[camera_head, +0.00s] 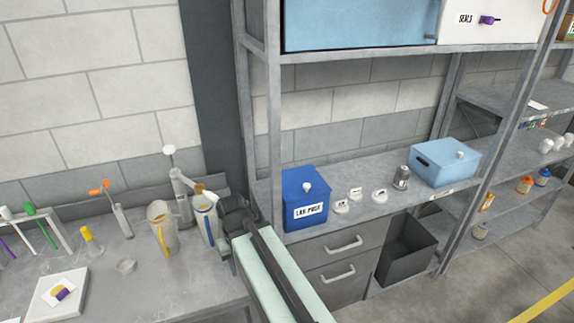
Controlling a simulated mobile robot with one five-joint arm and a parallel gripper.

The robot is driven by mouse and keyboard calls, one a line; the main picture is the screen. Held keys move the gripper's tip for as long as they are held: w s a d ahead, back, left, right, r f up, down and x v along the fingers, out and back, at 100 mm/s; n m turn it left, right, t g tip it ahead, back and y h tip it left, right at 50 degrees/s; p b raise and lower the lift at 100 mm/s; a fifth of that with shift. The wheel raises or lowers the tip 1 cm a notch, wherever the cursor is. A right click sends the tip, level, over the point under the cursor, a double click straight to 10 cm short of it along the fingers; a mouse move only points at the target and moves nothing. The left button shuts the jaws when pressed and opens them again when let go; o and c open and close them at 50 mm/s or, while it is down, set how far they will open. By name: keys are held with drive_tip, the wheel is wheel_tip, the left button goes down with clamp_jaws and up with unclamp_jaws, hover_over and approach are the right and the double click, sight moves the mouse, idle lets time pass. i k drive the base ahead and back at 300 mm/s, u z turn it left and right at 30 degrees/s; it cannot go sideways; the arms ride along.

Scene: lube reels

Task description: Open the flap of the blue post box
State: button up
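The blue post box (306,218) is a dark blue box with a white label on its front. It stands at the left end of the grey shelf's middle board. Its top flap looks closed, with a white knob (306,187) on it. My arm reaches up from the bottom of the picture. My gripper (232,208) is the dark end of it, to the left of the post box and apart from it, near the jugs on the bench. Its fingers are not clear, so I cannot tell whether it is open or shut.
A shelf upright (274,120) stands just left of the box. Right of it are white-knobbed lids (356,194), a grey can (401,178) and a light blue box (446,162). Drawers (342,246) and a dark bin (407,250) are below. Jugs (162,228) crowd the bench.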

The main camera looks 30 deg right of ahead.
sight(303, 182)
drive_tip(key=u, duration=3.5)
drive_tip(key=k, duration=2.6)
drive_tip(key=z, duration=1.25)
